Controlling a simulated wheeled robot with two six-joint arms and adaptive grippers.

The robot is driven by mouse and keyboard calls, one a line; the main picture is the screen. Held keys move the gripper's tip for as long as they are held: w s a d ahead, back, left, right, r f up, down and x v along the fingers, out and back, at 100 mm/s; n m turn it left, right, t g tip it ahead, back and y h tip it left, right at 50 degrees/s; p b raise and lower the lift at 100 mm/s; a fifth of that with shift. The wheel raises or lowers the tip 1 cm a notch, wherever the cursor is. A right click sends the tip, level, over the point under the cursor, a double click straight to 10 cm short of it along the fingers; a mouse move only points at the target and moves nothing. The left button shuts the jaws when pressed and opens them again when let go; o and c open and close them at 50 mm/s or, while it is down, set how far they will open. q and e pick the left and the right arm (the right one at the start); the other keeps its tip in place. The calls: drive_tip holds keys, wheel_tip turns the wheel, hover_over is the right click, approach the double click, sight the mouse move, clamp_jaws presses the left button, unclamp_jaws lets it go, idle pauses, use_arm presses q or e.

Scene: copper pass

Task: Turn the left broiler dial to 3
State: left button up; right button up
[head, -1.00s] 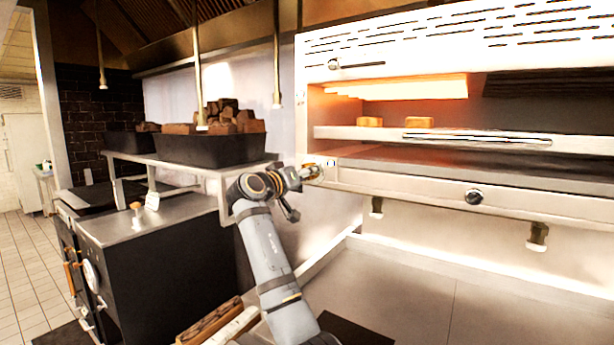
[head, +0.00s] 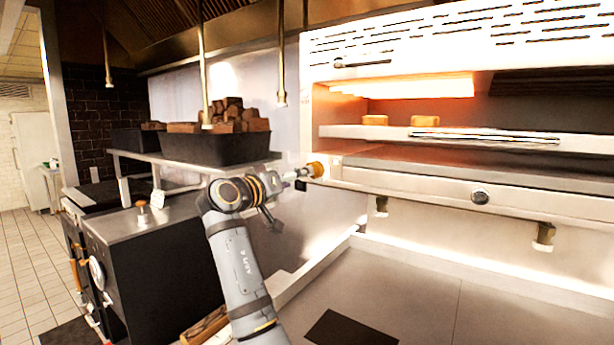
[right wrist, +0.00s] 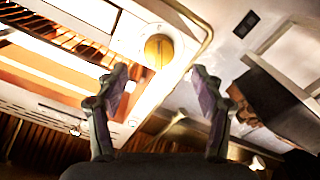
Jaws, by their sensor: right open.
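The left broiler dial (head: 317,170) is a brass-coloured knob at the left end of the broiler's front (head: 410,187). In the right wrist view the dial (right wrist: 158,50) is round and yellow on a pale plate, with a faint ridge across it; no numbers can be read. My right gripper (head: 298,173) is just left of the dial in the head view. In the right wrist view my right gripper (right wrist: 160,77) is open and empty, its fingers spread below the dial and apart from it. My left gripper is not in view.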

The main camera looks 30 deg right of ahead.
drive_tip(key=v, duration=0.4)
drive_tip(key=shift+a, duration=0.15)
